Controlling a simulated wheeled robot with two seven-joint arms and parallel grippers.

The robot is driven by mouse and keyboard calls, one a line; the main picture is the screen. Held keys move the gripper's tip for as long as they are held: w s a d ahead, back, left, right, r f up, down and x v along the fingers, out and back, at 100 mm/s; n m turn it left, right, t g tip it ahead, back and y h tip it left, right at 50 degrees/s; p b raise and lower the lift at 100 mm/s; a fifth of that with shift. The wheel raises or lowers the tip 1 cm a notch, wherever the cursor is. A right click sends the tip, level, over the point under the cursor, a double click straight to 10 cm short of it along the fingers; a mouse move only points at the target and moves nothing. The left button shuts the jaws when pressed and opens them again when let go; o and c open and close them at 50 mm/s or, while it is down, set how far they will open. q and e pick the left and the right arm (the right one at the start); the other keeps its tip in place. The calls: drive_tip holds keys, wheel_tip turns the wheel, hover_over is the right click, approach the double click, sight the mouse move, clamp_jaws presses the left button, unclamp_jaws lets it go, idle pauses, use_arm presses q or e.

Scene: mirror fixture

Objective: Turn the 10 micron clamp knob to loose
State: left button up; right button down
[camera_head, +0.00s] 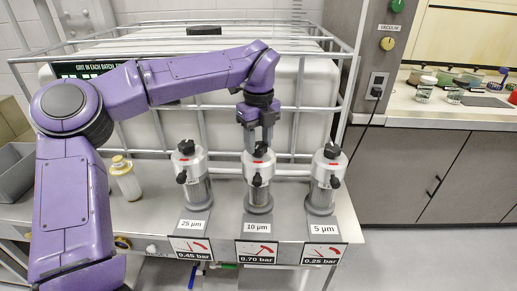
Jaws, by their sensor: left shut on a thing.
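The 10 µm filter housing (258,193) stands upright in the middle of three on the bench, behind its "10 µm" label (257,226). Its black clamp knob (260,151) is on top of the silver cap, which carries a red mark. My left gripper (257,142) points straight down from above and is shut on this knob; its fingers partly hide it. A second black knob (257,180) sits on the front of the housing, clear of the fingers. The knob's exact turn angle is hard to tell. My right gripper is out of view.
The 25 µm housing (196,190) stands close on the left and the 5 µm housing (322,190) on the right. Gauge cards hang at the front edge. A caged white tank (222,120) is behind. A yellow-capped bottle (125,180) stands at left.

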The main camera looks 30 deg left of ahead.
sight(258, 144)
use_arm(q)
drive_tip(key=shift+n+b, duration=1.55)
drive_tip(key=shift+n, duration=0.25)
drive_tip(key=o, duration=1.1)
drive_tip(key=shift+c, duration=0.2)
drive_tip(key=shift+r, duration=0.1)
wheel_tip(258, 144, up, 10)
drive_tip(key=p, duration=0.1)
drive_tip(key=shift+r+p, duration=0.2)
drive_tip(key=shift+p, duration=0.2)
